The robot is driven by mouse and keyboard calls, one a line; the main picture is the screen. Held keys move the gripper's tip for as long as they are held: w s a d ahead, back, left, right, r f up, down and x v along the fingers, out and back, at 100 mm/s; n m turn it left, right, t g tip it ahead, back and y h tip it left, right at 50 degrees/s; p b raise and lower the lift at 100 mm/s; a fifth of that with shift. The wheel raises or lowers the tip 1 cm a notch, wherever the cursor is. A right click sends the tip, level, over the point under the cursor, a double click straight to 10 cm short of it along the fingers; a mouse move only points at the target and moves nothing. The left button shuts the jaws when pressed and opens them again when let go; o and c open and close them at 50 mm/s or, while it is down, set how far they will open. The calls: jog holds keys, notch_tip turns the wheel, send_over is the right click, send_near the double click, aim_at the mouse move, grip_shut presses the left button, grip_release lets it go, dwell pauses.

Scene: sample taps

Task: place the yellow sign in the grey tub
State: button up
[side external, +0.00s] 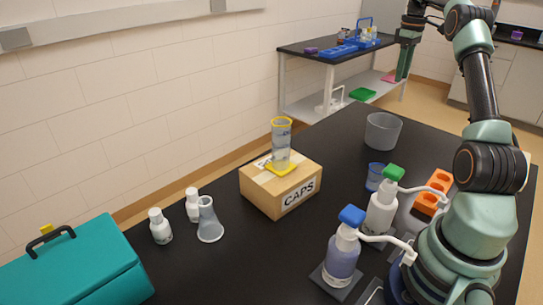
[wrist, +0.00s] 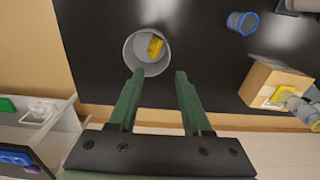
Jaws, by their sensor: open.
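The grey tub (side external: 383,134) stands upright on the black bench in the side view, and its inside is hidden there. In the wrist view the tub (wrist: 133,60) is seen from above. The yellow sign (wrist: 155,45) lies inside it, against the wall on the right. My gripper (wrist: 160,74) is open with nothing between its two green fingers. Its fingertips appear just below the tub in the wrist view. In the side view my gripper (side external: 403,72) is raised at the top, above and apart from the tub.
A cardboard box (side external: 262,188) marked CAPS carries a clear cylinder (side external: 281,146) with a yellow rim and base. A blue-rimmed beaker (side external: 375,177), two pump bottles and an orange rack (side external: 432,194) stand near my arm. A teal case (side external: 85,262) is at the front left.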

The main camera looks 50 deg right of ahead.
jog(key=w+a+r+t, duration=0.1)
jog(key=w+a+r, duration=0.1)
jog(key=a, duration=0.5)
jog(key=w+a+r+h, duration=0.1)
jog(key=w+a+r, duration=0.15)
jog(key=a, duration=0.55)
jog(key=w+a+r+t, duration=0.1)
jog(key=w+a+r, duration=0.1)
jog(key=a, duration=0.5)
jog(key=s+a+f+t, duration=0.1)
jog(key=s+a+f, duration=0.2)
jog(key=a, duration=0.8)
jog(key=s+a+f+t+y, duration=0.1)
jog(key=s+a+f+t, duration=0.1)
jog(key=s+a, duration=0.4)
jog(key=shift+s+a+f+t, duration=0.3)
jog(key=shift+a+f, duration=0.45)
jog(key=shift+a, duration=1.75)
